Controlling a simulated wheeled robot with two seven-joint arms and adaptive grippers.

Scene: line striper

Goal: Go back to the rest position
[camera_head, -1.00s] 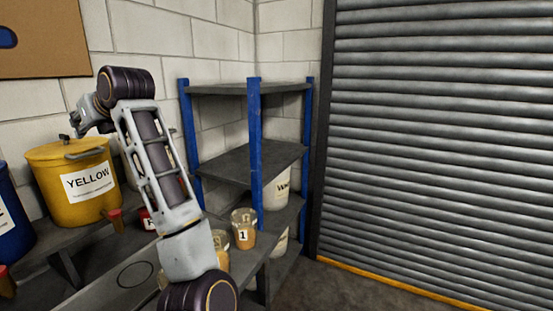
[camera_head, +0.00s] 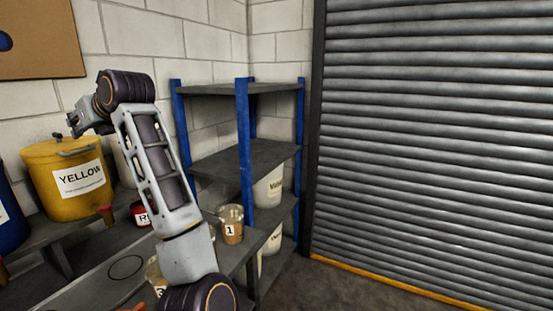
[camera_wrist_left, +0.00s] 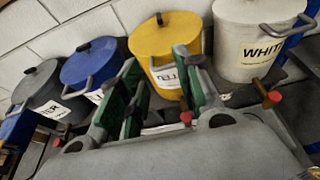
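My left gripper (camera_head: 76,124) is raised above and beside the lid of the yellow pot (camera_head: 50,190) in the head view, with my left arm folded up from the bottom edge. In the left wrist view the gripper's two fingers with green pads (camera_wrist_left: 158,85) stand apart. Nothing is held between them; the yellow pot (camera_wrist_left: 155,45) shows behind the gap. My right gripper is in neither view.
A blue pot (camera_wrist_left: 95,62), a dark pot (camera_wrist_left: 45,85) and a white pot (camera_wrist_left: 245,50) stand in the row. A cup marked 1 (camera_head: 231,226) stands near the blue-posted shelf (camera_head: 246,160). A shutter door (camera_head: 420,150) fills the right; floor before it is clear.

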